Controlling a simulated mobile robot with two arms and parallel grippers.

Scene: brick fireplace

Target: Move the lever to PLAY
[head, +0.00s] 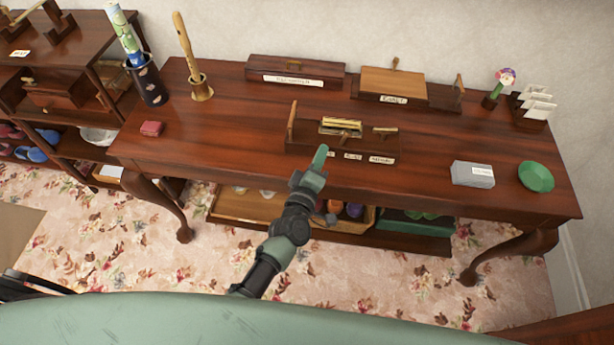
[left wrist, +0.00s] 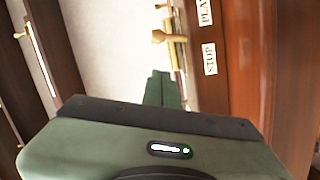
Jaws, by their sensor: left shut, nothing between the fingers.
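The wooden device (head: 300,140) sits on the long table, with a brass cylinder (head: 341,126) on it and small white labels along its front edge. A small lever with a rounded knob (head: 345,137) shows just in front of the cylinder; the knob also shows in the left wrist view (left wrist: 160,36). That view shows a PLAY label (left wrist: 205,11) and a STOP label (left wrist: 209,58). My left gripper (head: 320,156) is shut and empty at the device's front edge, left of the knob; its fingers (left wrist: 163,90) look apart from it. My right gripper is not in view.
Two boxed wooden devices (head: 295,70) (head: 393,82) stand behind. A grey card stack (head: 472,175) and a green bowl (head: 536,177) are at right.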

